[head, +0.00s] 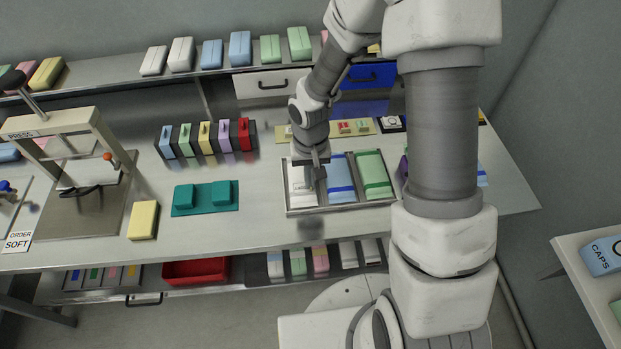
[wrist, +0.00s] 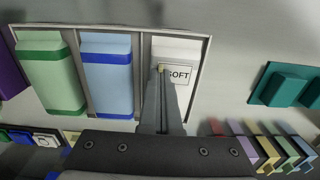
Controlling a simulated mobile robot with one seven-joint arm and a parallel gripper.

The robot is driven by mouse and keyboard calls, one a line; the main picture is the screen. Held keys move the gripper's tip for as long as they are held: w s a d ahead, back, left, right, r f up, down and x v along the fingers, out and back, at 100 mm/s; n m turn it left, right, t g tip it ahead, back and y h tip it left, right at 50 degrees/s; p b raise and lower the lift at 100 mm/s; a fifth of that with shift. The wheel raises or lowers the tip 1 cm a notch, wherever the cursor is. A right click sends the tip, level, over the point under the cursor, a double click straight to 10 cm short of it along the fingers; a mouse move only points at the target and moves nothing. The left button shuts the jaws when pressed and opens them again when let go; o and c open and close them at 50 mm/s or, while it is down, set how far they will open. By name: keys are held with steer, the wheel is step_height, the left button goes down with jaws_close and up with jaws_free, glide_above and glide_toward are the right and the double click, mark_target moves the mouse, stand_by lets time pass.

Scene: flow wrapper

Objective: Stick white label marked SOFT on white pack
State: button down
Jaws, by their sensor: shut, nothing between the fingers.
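The white pack (head: 296,178) lies in the leftmost compartment of a grey tray (head: 340,207). It also shows in the wrist view (wrist: 175,47). The white label marked SOFT (wrist: 180,75) appears on the pack's upper face, beside my fingers. They hide its left part, and I cannot tell whether it is flat all over. My gripper (head: 317,182) is shut and empty, right over the white pack; in the wrist view its fingertips (wrist: 161,69) are at the label's left edge.
A blue pack (head: 339,173) and a green pack (head: 373,168) fill the tray's other compartments. Left of the tray are a teal fixture (head: 205,197), a yellow block (head: 143,220) and a press (head: 80,160). A card (head: 18,241) reads ORDER SOFT. Coloured holders (head: 207,139) stand behind.

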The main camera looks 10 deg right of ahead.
steer(key=shift+s+f, duration=0.1)
stand_by(0.3)
steer(key=c, duration=1.1)
jaws_free()
steer(key=shift+o, duration=0.2)
step_height(320, 180, up, 18)
steer(key=p, duration=0.2)
steer(key=shift+f, duration=0.25)
steer(key=s+d+r+t, duration=0.2)
steer(key=s+d+r, duration=0.2)
steer(key=s+r, duration=0.3)
steer(key=s+d+r+t, duration=0.3)
steer(key=s+r, duration=0.4)
steer(key=s, duration=0.1)
steer(key=shift+d+r+t, duration=0.3)
steer(key=shift+d, duration=0.1)
